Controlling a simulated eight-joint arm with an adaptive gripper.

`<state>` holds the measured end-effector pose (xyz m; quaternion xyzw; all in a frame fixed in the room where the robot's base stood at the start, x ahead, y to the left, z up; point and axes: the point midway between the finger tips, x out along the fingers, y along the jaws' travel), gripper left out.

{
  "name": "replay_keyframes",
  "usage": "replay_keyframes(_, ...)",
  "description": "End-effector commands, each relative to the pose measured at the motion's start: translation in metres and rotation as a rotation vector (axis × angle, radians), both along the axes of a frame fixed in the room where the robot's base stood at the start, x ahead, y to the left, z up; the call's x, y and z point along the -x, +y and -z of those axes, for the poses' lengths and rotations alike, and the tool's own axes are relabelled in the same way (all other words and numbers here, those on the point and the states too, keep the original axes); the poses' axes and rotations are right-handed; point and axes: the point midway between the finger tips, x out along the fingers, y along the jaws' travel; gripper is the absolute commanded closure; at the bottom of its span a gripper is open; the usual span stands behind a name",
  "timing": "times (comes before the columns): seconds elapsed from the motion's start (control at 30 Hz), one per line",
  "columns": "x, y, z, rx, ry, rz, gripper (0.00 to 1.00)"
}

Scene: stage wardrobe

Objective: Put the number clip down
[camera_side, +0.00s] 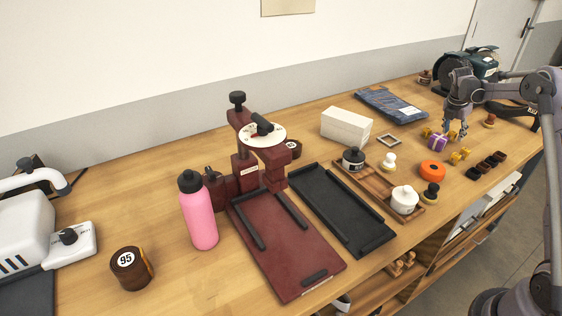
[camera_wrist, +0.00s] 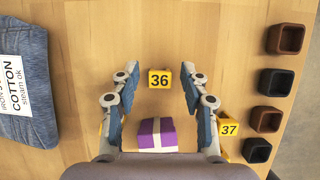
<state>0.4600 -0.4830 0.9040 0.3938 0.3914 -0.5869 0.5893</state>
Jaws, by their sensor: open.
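My gripper (camera_side: 455,133) points down over the right part of the table. In the wrist view my gripper (camera_wrist: 160,100) is open, with nothing held between its fingers. A yellow number clip marked 36 (camera_wrist: 160,79) appears to rest on the wood, just beyond the gap between the fingers. A second yellow clip marked 37 (camera_wrist: 229,129) is beside the right finger, partly hidden. A little yellow shows behind the left finger. In the side view yellow clips, such as one at the front (camera_side: 460,155), lie around the gripper; their numbers are unreadable there.
A purple box with a pale band (camera_wrist: 157,134) sits low between the fingers; it also shows in the side view (camera_side: 438,142). Several small dark and brown cups (camera_wrist: 286,39) line the right. Folded jeans (camera_wrist: 27,85) lie left. Bare wood (camera_wrist: 215,35) lies above clip 36.

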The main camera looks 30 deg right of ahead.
Motion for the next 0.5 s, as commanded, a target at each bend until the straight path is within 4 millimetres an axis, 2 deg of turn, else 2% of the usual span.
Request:
replay_keyframes(0.3,0.000,0.024,-0.056,0.000,0.001,-0.002,0.55)
replay_keyframes(0.5,0.000,0.037,-0.087,0.000,0.001,-0.001,0.55)
